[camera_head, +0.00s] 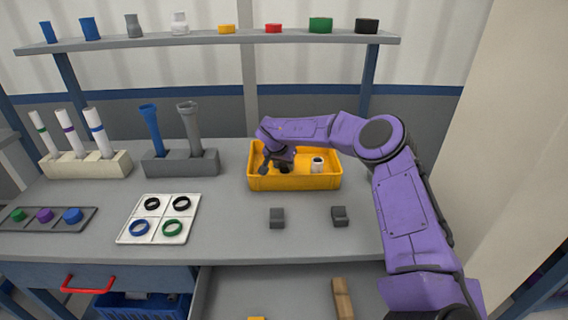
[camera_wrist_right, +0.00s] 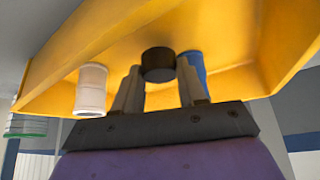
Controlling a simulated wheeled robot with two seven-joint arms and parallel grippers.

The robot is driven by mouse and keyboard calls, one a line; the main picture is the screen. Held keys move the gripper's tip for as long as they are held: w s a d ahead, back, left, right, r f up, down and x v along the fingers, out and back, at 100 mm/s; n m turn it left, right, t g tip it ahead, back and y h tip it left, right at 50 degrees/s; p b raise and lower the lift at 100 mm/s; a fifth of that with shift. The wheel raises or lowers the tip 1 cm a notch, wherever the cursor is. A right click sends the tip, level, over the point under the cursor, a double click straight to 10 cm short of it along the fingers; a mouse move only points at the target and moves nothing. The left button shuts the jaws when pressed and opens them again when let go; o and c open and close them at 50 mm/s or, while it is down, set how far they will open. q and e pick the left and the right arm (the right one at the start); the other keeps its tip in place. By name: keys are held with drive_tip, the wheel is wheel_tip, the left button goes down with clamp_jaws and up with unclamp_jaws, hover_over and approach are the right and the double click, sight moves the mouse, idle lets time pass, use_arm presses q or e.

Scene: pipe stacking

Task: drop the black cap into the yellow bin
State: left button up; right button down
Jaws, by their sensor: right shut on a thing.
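The yellow bin (camera_head: 294,183) stands on the bench right of centre, and its yellow inside fills much of the right wrist view (camera_wrist_right: 230,30). My right gripper (camera_head: 275,162) reaches over and into the left part of the bin. In the right wrist view, its two fingers (camera_wrist_right: 160,72) are shut on the black cap (camera_wrist_right: 158,62), which sits between the fingertips. The head view does not clearly separate the cap from the dark gripper. My left gripper is not in view.
A white fitting (camera_head: 317,164) stands in the bin's right part; a blue piece (camera_wrist_right: 196,70) shows behind a finger. Two grey blocks (camera_head: 277,218) (camera_head: 340,216) lie in front. A ring tray (camera_head: 159,219), pipe racks (camera_head: 181,163) and an overhead shelf (camera_head: 210,42) surround the work area.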

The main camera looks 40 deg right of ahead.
drive_tip(key=shift+s+f, duration=0.1)
drive_tip(key=shift+f, duration=0.45)
drive_tip(key=c, duration=0.6)
unclamp_jaws()
drive_tip(key=shift+c, duration=0.2)
drive_tip(key=shift+r, duration=0.15)
drive_tip(key=v, duration=1.3)
drive_tip(key=shift+d, duration=0.2)
drive_tip(key=shift+w, duration=0.2)
